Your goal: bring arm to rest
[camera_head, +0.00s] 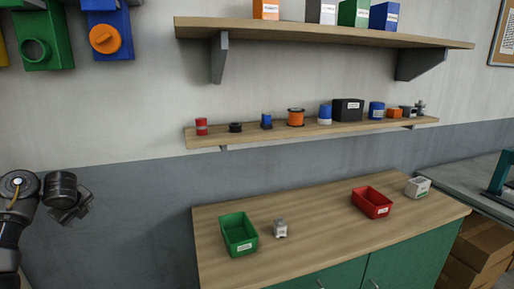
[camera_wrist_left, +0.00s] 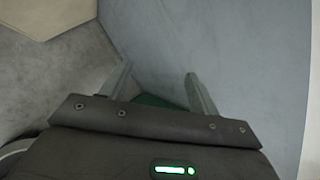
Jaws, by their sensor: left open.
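My left arm (camera_head: 22,200) is raised at the left edge of the head view. My left gripper (camera_head: 78,213) is in front of the grey lower wall, left of the wooden counter and apart from it. In the left wrist view the left gripper (camera_wrist_left: 158,82) shows two fingers spread apart with nothing between them. My right arm and right gripper are in neither view.
The wooden counter (camera_head: 320,225) holds a green bin (camera_head: 238,233), a small grey item (camera_head: 280,228), a red bin (camera_head: 372,202) and a white box (camera_head: 417,187). Several small items stand on the lower shelf (camera_head: 265,133). Cardboard boxes (camera_head: 478,245) are at right.

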